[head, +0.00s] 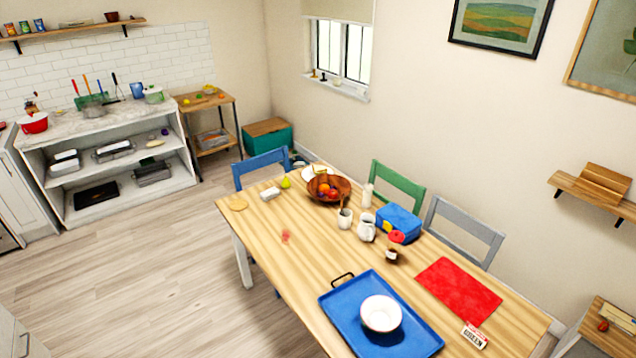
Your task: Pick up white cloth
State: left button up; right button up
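I cannot make out a white cloth for certain. A small white block-like item (270,193) lies near the far left end of the wooden table; it is too small to tell if it is cloth. White items (65,166) also sit on the upper shelf of the open white shelving unit (184,182) at the left, and I cannot tell what they are made of. Neither of my grippers shows in the head view.
The wooden table (262,240) holds a blue tray (345,308) with a white bowl (381,313), a red mat (459,290), a blue box (399,222) and a fruit bowl (328,187). Blue (262,163), green (398,182) and grey chairs (468,226) stand around it. Floor (150,270) left of it is clear.

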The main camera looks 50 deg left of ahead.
aim_at(268, 195)
jog(key=u, duration=2)
jog(key=i+j+z, duration=0.1)
jog(key=z, duration=0.65)
jog(key=i+j+z, duration=0.15)
jog(key=j+z, duration=0.2)
jog(key=j, duration=0.2)
jog(key=i+j+z, duration=0.1)
jog(key=j+z, duration=0.25)
jog(key=j, duration=0.25)
jog(key=j+z, duration=0.4)
jog(key=j, duration=0.15)
